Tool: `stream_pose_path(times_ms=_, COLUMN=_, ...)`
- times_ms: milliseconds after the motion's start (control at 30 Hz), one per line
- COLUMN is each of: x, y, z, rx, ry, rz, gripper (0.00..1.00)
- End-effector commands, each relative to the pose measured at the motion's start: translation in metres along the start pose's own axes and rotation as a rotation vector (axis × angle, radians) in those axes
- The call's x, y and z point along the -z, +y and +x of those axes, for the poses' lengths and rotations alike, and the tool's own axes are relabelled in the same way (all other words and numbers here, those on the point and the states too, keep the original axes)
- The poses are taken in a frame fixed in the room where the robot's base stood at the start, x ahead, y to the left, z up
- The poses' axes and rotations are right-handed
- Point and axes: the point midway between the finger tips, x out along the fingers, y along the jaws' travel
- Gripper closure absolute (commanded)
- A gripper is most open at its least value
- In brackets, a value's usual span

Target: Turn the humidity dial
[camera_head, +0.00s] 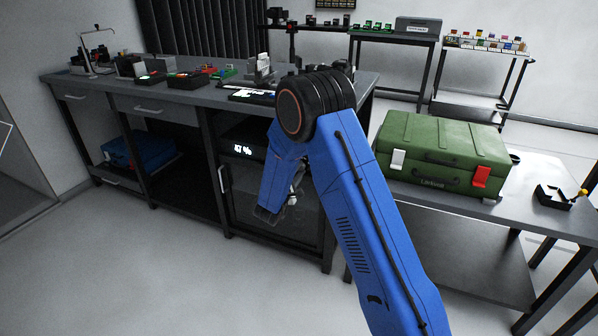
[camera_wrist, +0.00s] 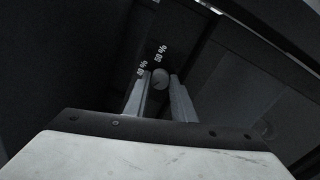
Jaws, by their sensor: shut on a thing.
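The humidity dial (camera_wrist: 160,79) is a small round grey knob on a dark panel in the wrist view. Two white percent labels sit above and left of it, rotated and hard to read. My gripper (camera_wrist: 160,82) has one finger on each side of the dial and is shut on it. In the head view the dial is hidden behind my blue arm. The dark cabinet (camera_head: 234,183) under the workbench has a lit percent display (camera_head: 242,150); its digits are blurred.
The workbench (camera_head: 215,97) carries several small items. A blue case (camera_head: 130,151) lies on its lower shelf. A green case (camera_head: 437,148) stands on a table at the right. Shelves with small parts stand at the back. The floor in front at the left is clear.

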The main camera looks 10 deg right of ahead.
Motion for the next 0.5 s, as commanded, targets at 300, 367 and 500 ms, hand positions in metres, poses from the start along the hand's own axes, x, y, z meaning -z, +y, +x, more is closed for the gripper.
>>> stream_pose_path(times_ms=300, x=0.001, y=-0.0012, z=-0.0009, rx=0.002, ry=0.003, rz=-0.001, gripper=0.58)
stream_pose_path(times_ms=367, x=0.0009, y=-0.0015, z=-0.0009, rx=0.002, ry=0.002, rz=-0.001, gripper=0.58)
stream_pose_path(times_ms=500, x=0.0006, y=-0.002, z=-0.0007, rx=0.003, ry=0.002, rz=-0.001, gripper=0.58)
